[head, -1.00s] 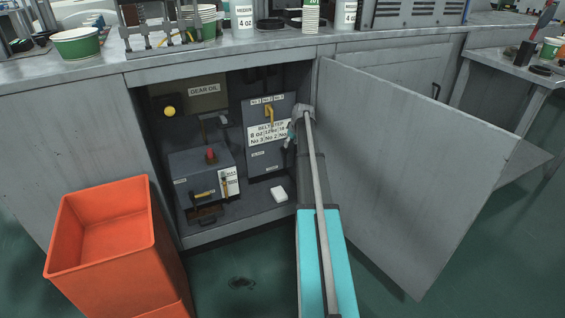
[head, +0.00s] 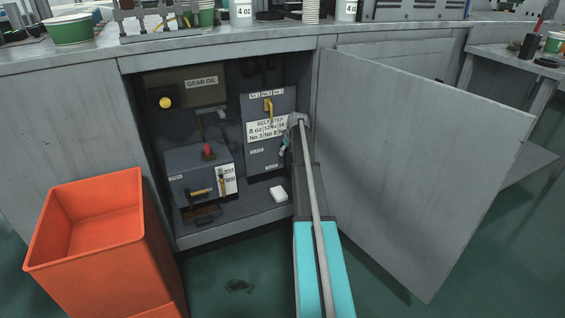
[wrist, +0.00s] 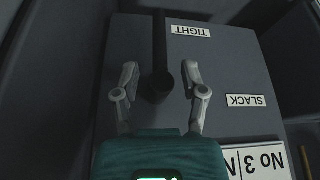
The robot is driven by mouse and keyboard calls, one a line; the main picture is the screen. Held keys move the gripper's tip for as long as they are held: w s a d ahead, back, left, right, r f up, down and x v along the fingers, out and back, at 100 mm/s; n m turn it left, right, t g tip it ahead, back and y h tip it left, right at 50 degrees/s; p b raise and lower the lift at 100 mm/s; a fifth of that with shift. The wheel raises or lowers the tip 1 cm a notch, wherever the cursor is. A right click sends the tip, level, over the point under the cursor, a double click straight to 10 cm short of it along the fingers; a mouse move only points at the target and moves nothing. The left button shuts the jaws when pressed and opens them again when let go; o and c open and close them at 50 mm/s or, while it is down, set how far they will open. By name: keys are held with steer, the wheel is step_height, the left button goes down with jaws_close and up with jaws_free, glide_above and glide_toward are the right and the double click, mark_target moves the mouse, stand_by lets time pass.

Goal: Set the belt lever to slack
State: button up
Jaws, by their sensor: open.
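The belt lever is a dark bar (wrist: 159,45) that shows in the wrist view, its rounded near end lying between my fingers. My gripper (wrist: 160,72) is open, with one finger on each side of the bar; I cannot tell whether either finger touches it. The upside-down TIGHT label (wrist: 191,31) is near the bar's far part, and the SLACK label (wrist: 246,101) is nearer my gripper, to the right. In the head view my arm reaches to the right side of the grey belt panel (head: 262,157), where the lever cannot be made out.
The open cabinet door (head: 420,170) stands right of my arm. An orange bin (head: 90,250) is at the left.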

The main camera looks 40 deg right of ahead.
mark_target(285, 156)
steer(key=shift+b+x, duration=1.6)
steer(key=shift+x, duration=0.45)
steer(key=shift+w, duration=0.1)
jaws_close()
